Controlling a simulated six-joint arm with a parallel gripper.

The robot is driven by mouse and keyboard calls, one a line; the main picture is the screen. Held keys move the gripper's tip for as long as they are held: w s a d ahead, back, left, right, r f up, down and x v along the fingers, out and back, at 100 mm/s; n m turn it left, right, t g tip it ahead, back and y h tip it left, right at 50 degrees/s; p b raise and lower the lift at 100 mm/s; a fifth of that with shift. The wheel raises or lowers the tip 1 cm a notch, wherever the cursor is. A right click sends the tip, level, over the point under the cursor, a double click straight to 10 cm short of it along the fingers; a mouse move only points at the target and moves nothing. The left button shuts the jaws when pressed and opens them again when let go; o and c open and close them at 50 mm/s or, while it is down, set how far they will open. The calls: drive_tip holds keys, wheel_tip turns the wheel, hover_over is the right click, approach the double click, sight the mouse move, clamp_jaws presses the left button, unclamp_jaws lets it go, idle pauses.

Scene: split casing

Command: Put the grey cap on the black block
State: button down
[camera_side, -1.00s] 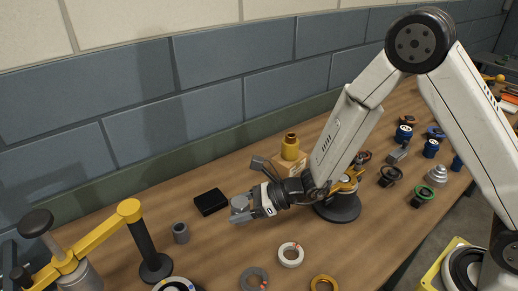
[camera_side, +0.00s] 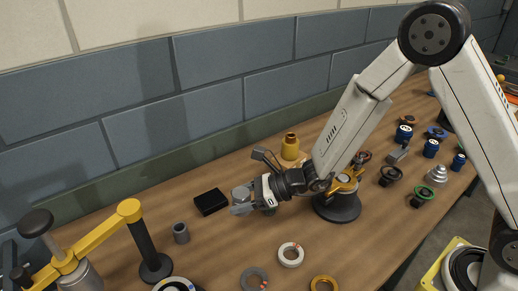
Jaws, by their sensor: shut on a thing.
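The black block (camera_side: 210,202) lies flat on the wooden bench, left of my gripper. My gripper (camera_side: 243,201) is shut on the grey cap (camera_side: 241,192), a small round grey piece that shows at the jaws. The cap is to the right of the block, with a small gap between them in the picture. How high the cap is above the bench is hard to tell. The jaws hide part of the cap.
A grey hollow cylinder (camera_side: 180,233) stands in front of the block. A yellow-armed stand (camera_side: 130,211) is at the left. A yellow brass-like piece (camera_side: 290,148) is behind my gripper. Rings (camera_side: 290,255) lie in front. Several knobs and blue parts (camera_side: 431,148) stand at right.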

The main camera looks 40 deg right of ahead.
drive_tip(key=w+d+r+m+t, duration=0.1)
drive_tip(key=w+d+r, duration=0.1)
drive_tip(key=d+r, duration=0.1)
drive_tip(key=shift+d+r+h, duration=0.15)
drive_tip(key=shift+r+h, duration=0.15)
drive_tip(key=shift+r, duration=0.55)
drive_tip(key=shift+w, duration=0.1)
hover_over(209, 199)
drive_tip(key=s, duration=0.2)
drive_tip(key=f, duration=0.8)
drive_tip(key=shift+w+d, duration=0.15)
drive_tip(key=shift+d, duration=0.15)
drive_tip(key=shift+w+a+f, duration=0.15)
drive_tip(key=shift+w+f, duration=0.45)
drive_tip(key=shift+f, duration=0.1)
drive_tip(key=shift+w+a+f, duration=0.1)
drive_tip(key=shift+w+f, duration=0.15)
drive_tip(key=shift+f, duration=1.55)
